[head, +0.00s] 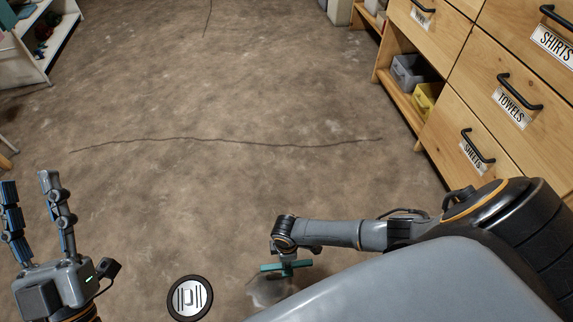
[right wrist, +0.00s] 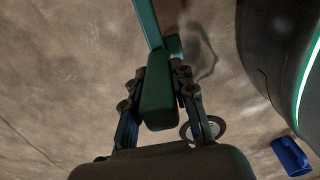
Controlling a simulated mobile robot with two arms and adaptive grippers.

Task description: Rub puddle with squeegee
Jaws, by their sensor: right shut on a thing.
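A teal squeegee (head: 287,267) is low over the floor at the bottom middle of the head view. My right gripper (right wrist: 157,85) is shut on its teal handle (right wrist: 158,105), with one finger on each side. A grey, darker patch that looks like the puddle (head: 266,293) lies on the floor just below the squeegee in the head view. I cannot tell whether the squeegee touches it. My left gripper (head: 28,190) is at the lower left, fingers apart and empty, away from the puddle.
A round black-and-white disc (head: 190,298) lies on the floor left of the puddle; it also shows in the right wrist view (right wrist: 203,128). A blue object (right wrist: 290,157) is at that view's lower right. Wooden drawers (head: 483,152) line the right. The middle floor is clear, with cracks.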

